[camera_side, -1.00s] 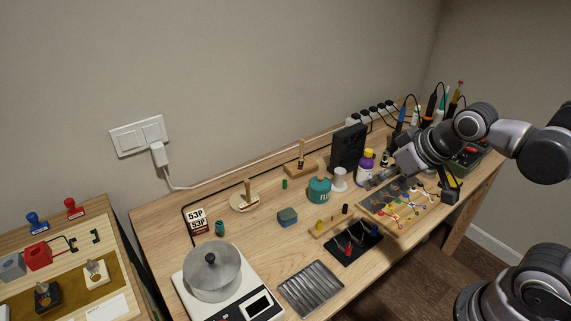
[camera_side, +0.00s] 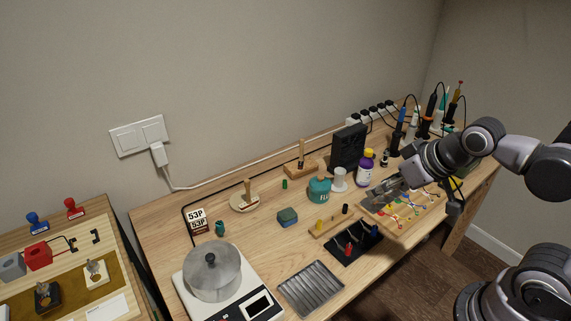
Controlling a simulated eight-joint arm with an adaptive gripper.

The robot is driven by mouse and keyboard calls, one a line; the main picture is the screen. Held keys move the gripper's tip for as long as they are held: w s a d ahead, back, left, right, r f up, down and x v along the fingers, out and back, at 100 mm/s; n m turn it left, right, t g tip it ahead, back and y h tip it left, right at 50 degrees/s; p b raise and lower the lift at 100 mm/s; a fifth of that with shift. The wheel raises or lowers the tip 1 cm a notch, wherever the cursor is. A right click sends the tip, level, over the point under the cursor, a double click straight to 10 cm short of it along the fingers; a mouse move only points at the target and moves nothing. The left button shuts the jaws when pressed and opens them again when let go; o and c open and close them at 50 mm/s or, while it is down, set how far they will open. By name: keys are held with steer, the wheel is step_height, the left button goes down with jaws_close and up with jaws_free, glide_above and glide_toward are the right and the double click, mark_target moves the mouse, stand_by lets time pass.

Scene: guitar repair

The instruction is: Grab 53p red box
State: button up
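Two "53P" labels (camera_side: 197,215) stand one over the other at the back left of the workbench, behind the scale. The lower one sits on a small dark, brownish item (camera_side: 200,228); its true colour and shape are too small to tell.
A digital scale (camera_side: 257,303) with a metal pot (camera_side: 211,271) stands in front of the labels. A teal flux jar (camera_side: 319,189), a purple bottle (camera_side: 366,168) and a black stand (camera_side: 347,148) lie between. A red block (camera_side: 38,256) is on the left board.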

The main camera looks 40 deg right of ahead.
steer(key=o, duration=0.5)
steer(key=w+a+r+n+g+y, duration=0.1)
steer(key=w+a+r+n, duration=0.35)
steer(key=w, duration=0.55)
steer(key=n+g+y, duration=0.3)
steer(key=n+g, duration=0.2)
steer(key=n, duration=0.7)
glide_above(197, 215)
steer(key=d, duration=0.4)
step_height(197, 215, down, 14)
steer(key=shift+g, duration=0.3)
steer(key=shift+s+a+x, duration=0.1)
steer(key=shift+s+x, duration=0.05)
steer(key=shift+x, duration=2.65)
steer(key=shift+s+a+x, duration=0.15)
steer(key=shift+x, duration=2.65)
